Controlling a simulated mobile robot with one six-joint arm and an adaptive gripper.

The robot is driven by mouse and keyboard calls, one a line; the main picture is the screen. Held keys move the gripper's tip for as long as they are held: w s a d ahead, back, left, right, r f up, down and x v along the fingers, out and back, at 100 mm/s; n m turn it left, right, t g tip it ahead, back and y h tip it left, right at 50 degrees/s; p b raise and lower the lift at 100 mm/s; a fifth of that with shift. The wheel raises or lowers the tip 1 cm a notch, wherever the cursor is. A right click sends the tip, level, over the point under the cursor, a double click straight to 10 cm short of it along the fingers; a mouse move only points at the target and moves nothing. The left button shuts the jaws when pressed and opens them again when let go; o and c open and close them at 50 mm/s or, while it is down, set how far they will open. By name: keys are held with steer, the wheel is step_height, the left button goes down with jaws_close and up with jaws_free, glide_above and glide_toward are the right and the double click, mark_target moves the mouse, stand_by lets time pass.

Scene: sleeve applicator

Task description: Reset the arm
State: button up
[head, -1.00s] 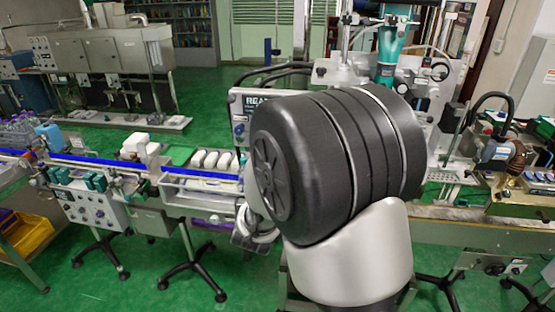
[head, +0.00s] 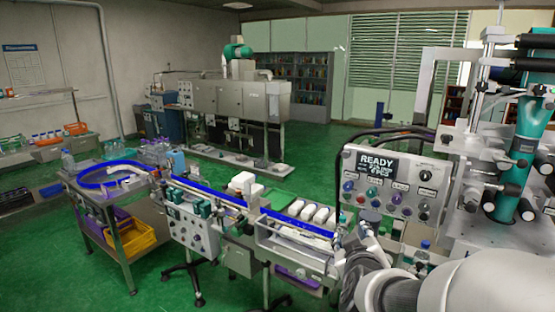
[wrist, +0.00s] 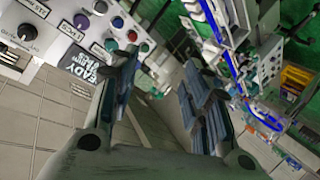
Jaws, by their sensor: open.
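My gripper (wrist: 162,88) shows in the wrist view with its two fingers apart and nothing between them. Beyond the fingers are a pale surface and, at upper left, the tilted control panel (wrist: 92,35) with its knobs and coloured buttons. In the head view my grey and black arm (head: 480,285) fills the lower right corner, low in front of the machine. The gripper's fingers are hard to make out there. The control panel (head: 390,185) stands above the arm, its display reading READY.
A teal cylinder (head: 520,150) stands at the right. A cart (head: 105,225) holds a yellow bin (head: 135,238). Green floor lies open behind.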

steer(key=s+a+f+g+y+b, duration=0.35)
steer(key=s+a, duration=0.25)
steer(key=s, duration=0.6)
steer(key=s+d+f+m+g+b, duration=0.1)
steer(key=s+f+m+g, duration=0.1)
steer(key=s, duration=0.7)
steer(key=s+d+f+m+g+b, duration=0.1)
steer(key=s+f+g, duration=0.2)
steer(key=s, duration=0.6)
step_height(320, 180, down, 2)
steer(key=shift+s+f+m, duration=0.1)
steer(key=shift+s+m, duration=0.25)
steer(key=shift+m, duration=0.05)
